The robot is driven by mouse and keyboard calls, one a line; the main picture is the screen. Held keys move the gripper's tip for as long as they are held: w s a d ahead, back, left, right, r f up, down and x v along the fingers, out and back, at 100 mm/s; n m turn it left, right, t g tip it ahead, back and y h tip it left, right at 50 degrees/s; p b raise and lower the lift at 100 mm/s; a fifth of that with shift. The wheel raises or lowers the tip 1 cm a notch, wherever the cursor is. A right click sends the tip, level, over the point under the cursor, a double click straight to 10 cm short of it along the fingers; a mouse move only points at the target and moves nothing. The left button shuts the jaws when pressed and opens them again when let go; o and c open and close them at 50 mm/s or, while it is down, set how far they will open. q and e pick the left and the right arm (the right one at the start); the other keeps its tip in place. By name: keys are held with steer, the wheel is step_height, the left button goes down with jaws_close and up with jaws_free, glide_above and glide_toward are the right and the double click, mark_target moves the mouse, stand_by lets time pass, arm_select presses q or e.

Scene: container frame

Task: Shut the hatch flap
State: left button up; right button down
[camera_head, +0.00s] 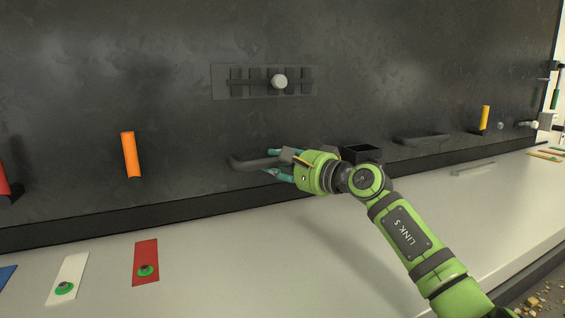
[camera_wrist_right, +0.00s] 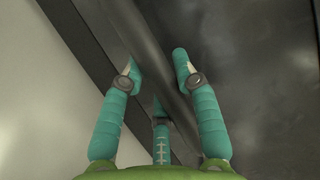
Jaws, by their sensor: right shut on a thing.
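A dark grey bar handle (camera_head: 246,163) stands out low on the large dark panel (camera_head: 190,60). I cannot make out the hatch flap's own edges or how far it stands open. My right gripper (camera_head: 283,164) is shut on the bar handle, near the handle's right part, and hides that end. In the right wrist view, the teal fingers (camera_wrist_right: 154,80) sit on both sides of the dark bar (camera_wrist_right: 148,48), with a third finger below. My left gripper is not in view.
An orange peg (camera_head: 131,155) stands left and a yellow peg (camera_head: 485,118) right. A slotted plate with a round knob (camera_head: 279,82) is above. Another dark handle (camera_head: 422,138) is at right. Red (camera_head: 146,257) and white (camera_head: 69,275) cards lie on the pale ledge (camera_head: 220,270).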

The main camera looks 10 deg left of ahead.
steer(key=c, duration=1)
jaws_free()
steer(key=shift+r, duration=0.55)
steer(key=shift+o, duration=0.5)
steer(key=shift+w+a+f, duration=0.15)
steer(key=shift+w+a, duration=0.05)
steer(key=shift+w, duration=0.05)
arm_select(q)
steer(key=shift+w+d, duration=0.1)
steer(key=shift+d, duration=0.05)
arm_select(e)
steer(key=shift+a+f, duration=0.1)
steer(key=shift+f, duration=0.05)
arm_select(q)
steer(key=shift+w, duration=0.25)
arm_select(e)
steer(key=shift+f, duration=0.15)
steer(key=shift+s+d, duration=0.25)
steer(key=shift+d, duration=0.3)
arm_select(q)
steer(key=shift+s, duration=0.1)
arm_select(e)
steer(key=v, duration=1.1)
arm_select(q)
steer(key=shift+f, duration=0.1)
